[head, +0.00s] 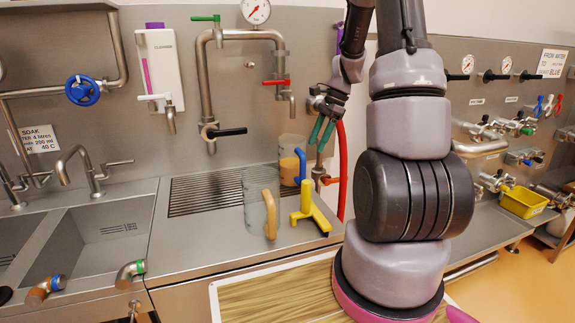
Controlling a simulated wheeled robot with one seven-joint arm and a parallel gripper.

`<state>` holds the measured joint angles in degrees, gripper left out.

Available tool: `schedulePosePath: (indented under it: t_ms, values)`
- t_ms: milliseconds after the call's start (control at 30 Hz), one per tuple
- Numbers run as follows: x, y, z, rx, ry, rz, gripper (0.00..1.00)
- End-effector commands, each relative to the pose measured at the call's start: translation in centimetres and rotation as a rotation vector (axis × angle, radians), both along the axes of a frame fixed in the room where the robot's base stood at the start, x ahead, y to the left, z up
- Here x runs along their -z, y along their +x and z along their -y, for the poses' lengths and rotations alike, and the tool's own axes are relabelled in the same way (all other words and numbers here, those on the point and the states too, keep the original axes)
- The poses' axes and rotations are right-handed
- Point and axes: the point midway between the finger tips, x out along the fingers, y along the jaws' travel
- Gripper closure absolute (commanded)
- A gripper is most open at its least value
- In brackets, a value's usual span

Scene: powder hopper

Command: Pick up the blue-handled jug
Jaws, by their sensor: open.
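The blue-handled jug (288,158) is a clear jug standing upright at the back of the steel counter, right of the drain grille. Something tan shows in or through it, and its blue handle (301,167) faces right and forward. My gripper (318,147) has two teal fingers pointing down, apart and empty. It is just right of the blue-handled jug in the picture; the exact depth between them I cannot tell.
A yellow tool (310,209) stands in front of the blue-handled jug. A red hose (342,175) hangs close right of my gripper. A pipe with a black-handled valve (222,132) is on the wall to the left.

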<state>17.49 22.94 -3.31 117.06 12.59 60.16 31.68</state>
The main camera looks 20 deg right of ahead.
Motion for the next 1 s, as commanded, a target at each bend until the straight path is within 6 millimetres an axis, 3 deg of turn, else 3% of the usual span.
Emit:
schedulePosePath:
  t_ms: [400,567,833,1000]
  values:
    - [5.3,0.1,-1.6,0.020,0.009,-0.019,0.38]
    - [6.3,0.1,-2.1,0.021,0.009,-0.018,0.38]
    - [9.8,0.3,-3.6,0.019,0.009,-0.019,0.38]
    - [10.7,0.3,-3.9,0.019,0.007,-0.017,0.38]
